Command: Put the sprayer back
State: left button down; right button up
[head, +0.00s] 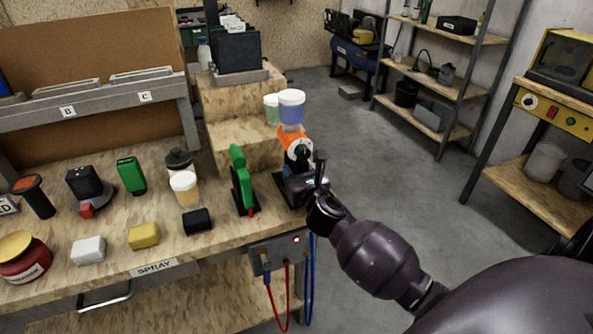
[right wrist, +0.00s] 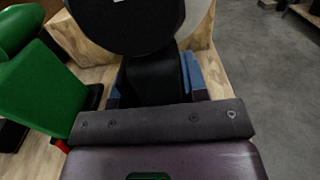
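The sprayer (head: 298,146) has an orange and white body, with a white-topped, bluish cup (head: 291,108) above it. It stands upright at the right end of the bench, beside the wooden steps. My right gripper (head: 304,183) is around its lower, dark part. In the right wrist view the black handle (right wrist: 152,80) rises between the blue-edged fingers (right wrist: 155,92), which appear to press on both sides. A large dark round part hides the sprayer's top there. Whether the sprayer's lower end touches the bench is hidden. My left gripper is out of view.
A green tool (head: 242,178) on a black base stands close left of my right gripper. A control box (head: 280,252) with red and blue cables hangs on the bench front. A SPRAY label (head: 155,267) marks the bench edge. Wooden steps (head: 242,140) rise behind; floor is open right.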

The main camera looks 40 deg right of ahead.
jog(key=o, duration=0.4)
jog(key=shift+c, duration=0.2)
jog(key=shift+s+r, duration=0.1)
jog(key=shift+r, duration=0.1)
jog(key=p+v, duration=0.1)
jog(key=v, duration=1.1)
jog(key=s+a+f+m+g+y, duration=0.2)
jog(key=s+f+m, duration=0.7)
jog(key=m, duration=0.7)
jog(key=s+a+f+m+g+y, duration=0.2)
jog(key=s+a+f+m+g, duration=0.2)
jog(key=s+f+m, duration=0.5)
jog(key=a+m, duration=0.1)
jog(key=m, duration=0.6)
jog(key=shift+a+f+g, duration=0.15)
jog(key=shift+f+g, duration=0.15)
jog(key=shift+f, duration=0.1)
